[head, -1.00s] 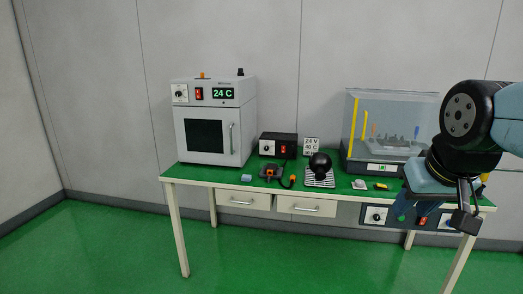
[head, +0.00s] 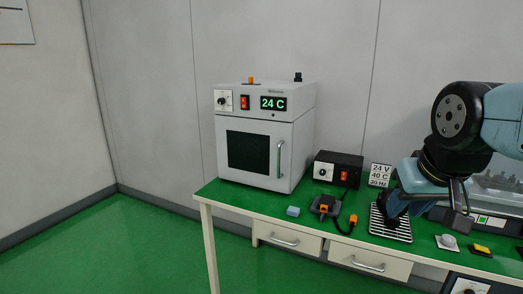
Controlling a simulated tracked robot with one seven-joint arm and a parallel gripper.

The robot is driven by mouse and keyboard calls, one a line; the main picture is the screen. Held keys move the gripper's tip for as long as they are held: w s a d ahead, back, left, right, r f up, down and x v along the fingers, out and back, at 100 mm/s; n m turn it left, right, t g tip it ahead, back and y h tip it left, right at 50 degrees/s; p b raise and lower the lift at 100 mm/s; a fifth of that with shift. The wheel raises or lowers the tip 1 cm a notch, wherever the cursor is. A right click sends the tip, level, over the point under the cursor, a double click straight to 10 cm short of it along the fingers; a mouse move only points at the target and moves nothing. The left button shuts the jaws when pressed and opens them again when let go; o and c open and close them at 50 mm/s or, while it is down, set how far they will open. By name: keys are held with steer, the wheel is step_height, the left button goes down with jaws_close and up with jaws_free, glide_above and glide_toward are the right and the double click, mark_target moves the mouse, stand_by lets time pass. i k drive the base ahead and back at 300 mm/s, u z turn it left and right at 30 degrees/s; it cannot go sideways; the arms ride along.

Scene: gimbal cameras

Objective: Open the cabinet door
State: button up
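The cabinet (head: 262,105) is a white-grey box at the left end of the green table, with a 24 C display on its upper panel. Its door (head: 238,172) looks closed, with a dark window and a vertical handle (head: 280,159) on the right side. My gripper (head: 463,222) hangs at the right of the head view, well to the right of the cabinet and in front of the table's right part. It is apart from the handle, and its fingers are seen too edge-on to tell whether they are open.
A black power box (head: 337,170) stands right of the cabinet. A cable tool (head: 325,206), a blue block (head: 293,211) and a striped plate (head: 390,229) lie on the green table (head: 233,195). Drawers (head: 290,238) sit below its front edge. The floor (head: 120,250) at left is clear.

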mark_target(256, 153)
steer(key=u, duration=0.2)
steer(key=i, duration=0.85)
steer(key=u, duration=0.25)
